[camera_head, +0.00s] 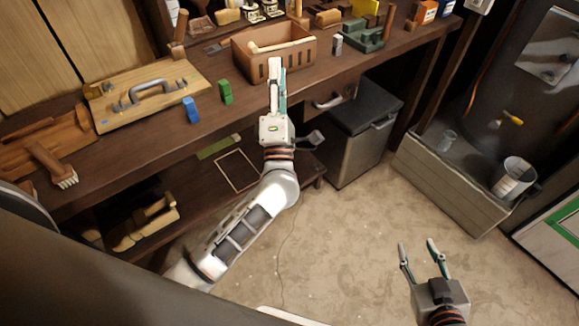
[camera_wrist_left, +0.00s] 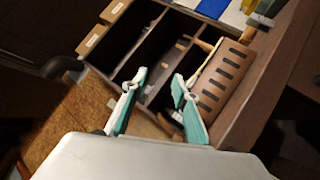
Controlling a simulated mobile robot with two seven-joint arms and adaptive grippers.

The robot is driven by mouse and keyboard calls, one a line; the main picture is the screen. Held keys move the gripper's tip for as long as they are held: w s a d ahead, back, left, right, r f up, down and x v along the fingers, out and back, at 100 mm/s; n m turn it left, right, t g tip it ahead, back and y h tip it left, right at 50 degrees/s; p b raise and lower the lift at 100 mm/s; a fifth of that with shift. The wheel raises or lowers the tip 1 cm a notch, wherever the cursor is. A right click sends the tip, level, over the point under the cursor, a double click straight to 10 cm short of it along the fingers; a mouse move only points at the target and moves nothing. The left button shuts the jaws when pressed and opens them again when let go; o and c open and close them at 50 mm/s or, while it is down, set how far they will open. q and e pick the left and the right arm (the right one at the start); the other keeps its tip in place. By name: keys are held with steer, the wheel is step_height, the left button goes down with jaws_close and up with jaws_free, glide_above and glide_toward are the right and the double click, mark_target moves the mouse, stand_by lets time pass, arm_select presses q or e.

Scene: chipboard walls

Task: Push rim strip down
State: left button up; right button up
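A brown slotted box (camera_head: 262,70) stands on the workbench in the head view. A pale strip (camera_head: 285,44) lies along it near the top; I cannot tell whether it is inside or seated on the rim. In the left wrist view, the slotted wall (camera_wrist_left: 222,88) is to the right of the fingers, with a pale strip (camera_wrist_left: 207,62) along its edge. My left gripper (camera_head: 277,68) is at the box's front side, its fingers apart and empty; it also shows in the left wrist view (camera_wrist_left: 158,76). My right gripper (camera_head: 418,246) is open and empty above the floor.
A green block (camera_head: 225,92) and a blue block (camera_head: 190,110) stand left of the box, beside a board with a metal handle (camera_head: 150,92). A small grey block (camera_head: 337,44) and a green tool (camera_head: 362,36) are to its right. The floor near my right gripper is clear.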

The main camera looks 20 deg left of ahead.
arm_select(q)
steer(key=s+d+f+m+g+h, duration=0.2)
steer(key=s+f+m+h, duration=0.3)
steer(key=f+m, duration=0.4)
steer(key=s+d+f+m+g+h, duration=0.2)
steer(key=s+d+f+m+h, duration=0.2)
steer(key=f+m+h, duration=0.3)
step_height(320, 180, down, 3)
steer(key=s+m, duration=0.1)
steer(key=m, duration=0.2)
steer(key=shift+s+g, duration=0.3)
steer(key=shift+s, duration=0.05)
steer(key=shift+f, duration=0.1)
